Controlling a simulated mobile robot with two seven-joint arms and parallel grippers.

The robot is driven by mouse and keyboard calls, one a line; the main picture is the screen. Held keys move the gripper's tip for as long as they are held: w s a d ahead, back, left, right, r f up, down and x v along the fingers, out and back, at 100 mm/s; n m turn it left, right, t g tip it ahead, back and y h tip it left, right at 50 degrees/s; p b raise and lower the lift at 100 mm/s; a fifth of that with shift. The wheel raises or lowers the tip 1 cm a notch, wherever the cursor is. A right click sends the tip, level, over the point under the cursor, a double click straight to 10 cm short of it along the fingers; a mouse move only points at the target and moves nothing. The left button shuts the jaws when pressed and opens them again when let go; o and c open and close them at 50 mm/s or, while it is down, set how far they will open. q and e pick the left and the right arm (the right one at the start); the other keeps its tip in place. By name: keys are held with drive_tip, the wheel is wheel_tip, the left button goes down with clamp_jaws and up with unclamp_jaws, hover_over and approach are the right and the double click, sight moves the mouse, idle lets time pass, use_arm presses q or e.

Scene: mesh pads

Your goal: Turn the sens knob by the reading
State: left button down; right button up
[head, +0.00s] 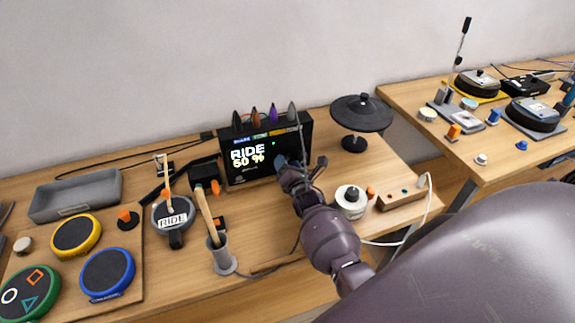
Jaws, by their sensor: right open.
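The black drum module (238,183) stands upright at the back of the near table. Its lit screen (249,154) shows "RIDE" and a percentage that looks like 50 %. Several pointed caps in dark, orange, purple and grey stand along its top edge. A small blue round part (281,160) shows at the right of its face, beside my gripper; I cannot tell if it is the sens knob. My right gripper (303,166) is open in front of the module's right side, and I cannot tell whether it touches. A pad labelled RIDE (173,213) stands to the left. My left gripper is not in view.
A grey cup (222,257) with sticks stands in front of the module. A black cymbal pad (361,113) and a white round device (351,203) are to the right. Yellow (76,235) and blue (107,272) pads lie left. A second table (470,160) holds more gear.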

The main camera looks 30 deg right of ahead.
drive_tip(key=shift+c, duration=0.4)
drive_tip(key=c, duration=0.8)
drive_tip(key=shift+c, duration=0.2)
drive_tip(key=shift+m, duration=0.4)
drive_tip(key=m, duration=0.5)
drive_tip(key=shift+m, duration=0.3)
drive_tip(key=m, duration=0.5)
drive_tip(key=shift+m, duration=0.3)
drive_tip(key=o, duration=0.9)
